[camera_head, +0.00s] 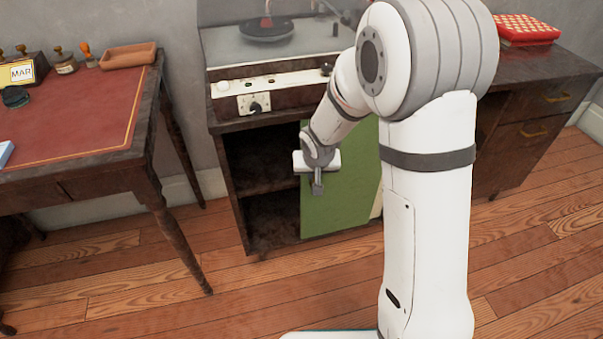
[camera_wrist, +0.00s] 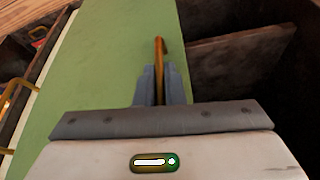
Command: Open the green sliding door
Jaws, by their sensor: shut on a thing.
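Left of the door, the cabinet's shelf compartment (camera_head: 262,160) stands open. My gripper (camera_head: 318,188) is at the door's left edge in the head view. In the wrist view, my gripper (camera_wrist: 160,88) is shut on an upright brass handle (camera_wrist: 160,55), one finger on each side of it. The green door (camera_wrist: 100,70) fills the left and middle of that view, with the dark opening to its right.
Dark drawers (camera_head: 535,130) are to the right. A pale strip (camera_head: 377,203) shows beside the door. The wooden floor in front is clear.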

